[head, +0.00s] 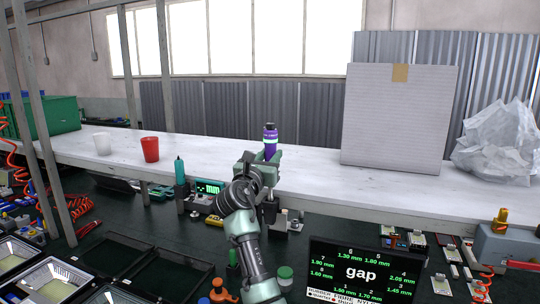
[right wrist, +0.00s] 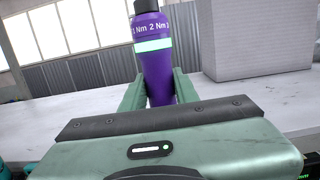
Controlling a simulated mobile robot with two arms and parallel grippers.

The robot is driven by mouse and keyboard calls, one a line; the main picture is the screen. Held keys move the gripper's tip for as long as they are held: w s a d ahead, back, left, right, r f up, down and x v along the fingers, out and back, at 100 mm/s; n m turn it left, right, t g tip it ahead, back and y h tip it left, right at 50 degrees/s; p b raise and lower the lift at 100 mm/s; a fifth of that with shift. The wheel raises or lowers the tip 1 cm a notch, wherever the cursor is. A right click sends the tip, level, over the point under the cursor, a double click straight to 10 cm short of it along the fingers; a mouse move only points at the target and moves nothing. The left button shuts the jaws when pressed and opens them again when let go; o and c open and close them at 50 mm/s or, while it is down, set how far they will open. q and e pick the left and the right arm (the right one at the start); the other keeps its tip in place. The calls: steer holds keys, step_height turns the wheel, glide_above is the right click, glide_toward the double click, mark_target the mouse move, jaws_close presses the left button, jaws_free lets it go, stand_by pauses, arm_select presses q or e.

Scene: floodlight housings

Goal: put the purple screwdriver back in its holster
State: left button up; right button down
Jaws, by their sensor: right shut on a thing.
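The purple screwdriver (head: 270,142) is upright, with a black cap and a pale green band. It also shows in the right wrist view (right wrist: 154,65), with "2 Nm" lettering near its top. My right gripper (head: 268,157) is shut on it, one finger on each side (right wrist: 160,90). The screwdriver's lower end is hidden behind the gripper. A dark holder with a grey bracket (head: 283,224) shows just below the gripper; I cannot tell whether it is the holster or whether the screwdriver touches it. My left gripper is not in view.
A teal screwdriver (head: 180,171) stands upright left of my arm, near a green-lit meter (head: 209,187). A white bench (head: 310,180) runs behind, with a white cup (head: 102,144), a red cup (head: 150,149) and a large box (head: 398,118). A "gap" screen (head: 362,272) is front right.

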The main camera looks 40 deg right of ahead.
steer(key=shift+f+b, duration=1.35)
steer(key=shift+f, duration=2.25)
steer(key=c, duration=1)
jaws_free()
steer(key=shift+f, duration=0.1)
steer(key=r+b+v, duration=0.1)
steer(key=b+v, duration=0.1)
steer(key=v, duration=0.5)
steer(key=shift+s+a+f+b, duration=0.25)
steer(key=shift+a+f+b, duration=0.1)
steer(key=shift+a+f, duration=0.1)
